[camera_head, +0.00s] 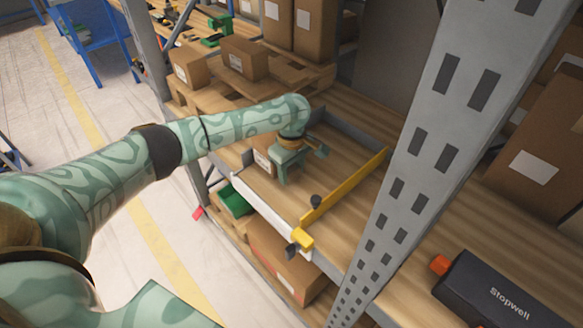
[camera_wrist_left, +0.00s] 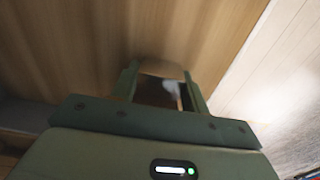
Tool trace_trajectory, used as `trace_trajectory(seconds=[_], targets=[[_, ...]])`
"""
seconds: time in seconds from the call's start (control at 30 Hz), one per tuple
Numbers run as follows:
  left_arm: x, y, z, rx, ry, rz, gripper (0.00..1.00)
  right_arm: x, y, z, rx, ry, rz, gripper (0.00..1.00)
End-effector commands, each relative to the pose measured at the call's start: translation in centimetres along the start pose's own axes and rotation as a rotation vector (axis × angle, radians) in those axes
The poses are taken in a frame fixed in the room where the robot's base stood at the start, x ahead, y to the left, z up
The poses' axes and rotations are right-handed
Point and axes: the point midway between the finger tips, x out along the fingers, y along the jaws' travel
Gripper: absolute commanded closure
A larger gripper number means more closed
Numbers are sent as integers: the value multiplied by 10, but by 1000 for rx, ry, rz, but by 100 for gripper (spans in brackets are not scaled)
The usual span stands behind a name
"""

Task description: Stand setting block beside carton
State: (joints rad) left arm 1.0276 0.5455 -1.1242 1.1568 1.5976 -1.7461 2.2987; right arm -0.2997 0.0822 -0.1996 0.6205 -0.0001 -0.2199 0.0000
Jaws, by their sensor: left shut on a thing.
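My left gripper (camera_head: 284,172) is low over the wooden shelf, pointing down, and shut on what looks like the setting block. In the left wrist view the held block (camera_wrist_left: 162,72) shows only as a tan end with a dark part between the fingers; the rest is hidden. Whether it touches the shelf I cannot tell. A small brown carton (camera_head: 263,161) with a white label stands just left of the gripper in the head view, partly hidden by it. My right gripper is not in view.
A yellow bar (camera_head: 345,187) with a dark knob lies across the shelf to the right. A white strip (camera_head: 275,207) edges the shelf front. A grey perforated post (camera_head: 425,140) rises at the right. Bare shelf lies between gripper and yellow bar. Several cartons (camera_head: 243,58) stand behind.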

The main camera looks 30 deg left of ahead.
Motion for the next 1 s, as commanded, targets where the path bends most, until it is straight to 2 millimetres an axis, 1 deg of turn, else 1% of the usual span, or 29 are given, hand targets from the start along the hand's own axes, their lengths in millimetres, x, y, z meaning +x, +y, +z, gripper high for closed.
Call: trace_trajectory(seconds=[0.3,0.33,0.37,0.4,0.7,0.77,0.83,1.0], targets=[[7,0,0,1,0,1,98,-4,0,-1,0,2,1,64],[8,-1,0,1,0,-2,52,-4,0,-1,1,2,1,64],[8,-1,0,1,0,-2,44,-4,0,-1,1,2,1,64],[8,-1,0,1,0,-3,33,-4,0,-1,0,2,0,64],[10,-2,1,1,-1,-6,33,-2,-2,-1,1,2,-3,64],[7,-2,0,2,-1,-6,33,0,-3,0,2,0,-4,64],[1,-1,0,3,0,-5,33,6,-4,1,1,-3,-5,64],[-51,0,0,1,0,2,33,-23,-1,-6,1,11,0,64]])
